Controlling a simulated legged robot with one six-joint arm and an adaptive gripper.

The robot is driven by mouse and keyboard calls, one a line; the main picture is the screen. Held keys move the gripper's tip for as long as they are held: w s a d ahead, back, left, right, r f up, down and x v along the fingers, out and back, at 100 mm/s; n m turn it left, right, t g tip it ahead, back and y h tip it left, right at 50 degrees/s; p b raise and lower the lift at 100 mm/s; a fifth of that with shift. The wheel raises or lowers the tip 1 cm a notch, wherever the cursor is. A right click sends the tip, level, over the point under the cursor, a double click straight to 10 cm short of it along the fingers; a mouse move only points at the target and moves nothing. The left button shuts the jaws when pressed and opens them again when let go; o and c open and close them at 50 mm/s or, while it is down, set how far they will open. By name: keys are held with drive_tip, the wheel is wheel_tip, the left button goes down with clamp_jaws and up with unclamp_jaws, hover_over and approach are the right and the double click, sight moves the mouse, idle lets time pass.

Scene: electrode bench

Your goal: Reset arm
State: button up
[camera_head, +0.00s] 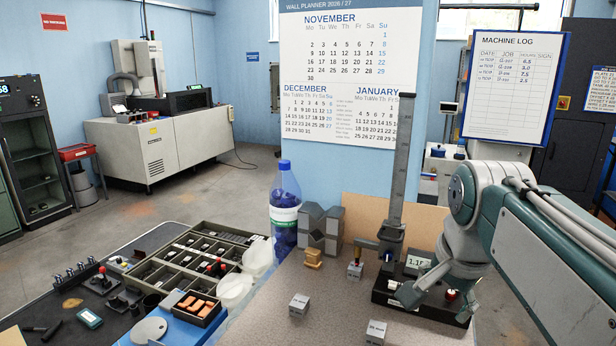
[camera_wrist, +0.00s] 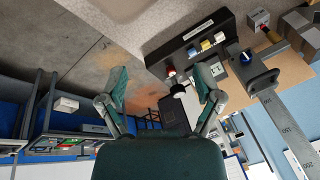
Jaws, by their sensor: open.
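In the wrist view my gripper (camera_wrist: 160,98) is open, with nothing held between the fingers. The same black block (camera_wrist: 190,48) lies beyond the fingertips there, with coloured buttons along it. I cannot tell whether a finger touches the block. My arm reaches in from the right of the head view.
A tall grey height gauge (camera_head: 401,150) stands close to my gripper. Small metal cubes (camera_head: 299,304) (camera_head: 376,331) lie on the bench. A blue bottle (camera_head: 284,205), grey V-blocks (camera_head: 320,232) and a divided tray (camera_head: 147,278) are further left. The bench front middle is mostly clear.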

drive_tip(key=s+a+f+n+t, duration=0.2)
drive_tip(key=s+a+f+n, duration=0.1)
drive_tip(key=s+f+n, duration=0.8)
drive_tip(key=shift+a+f, duration=0.25)
drive_tip(key=shift+a, duration=0.15)
idle(3.2)
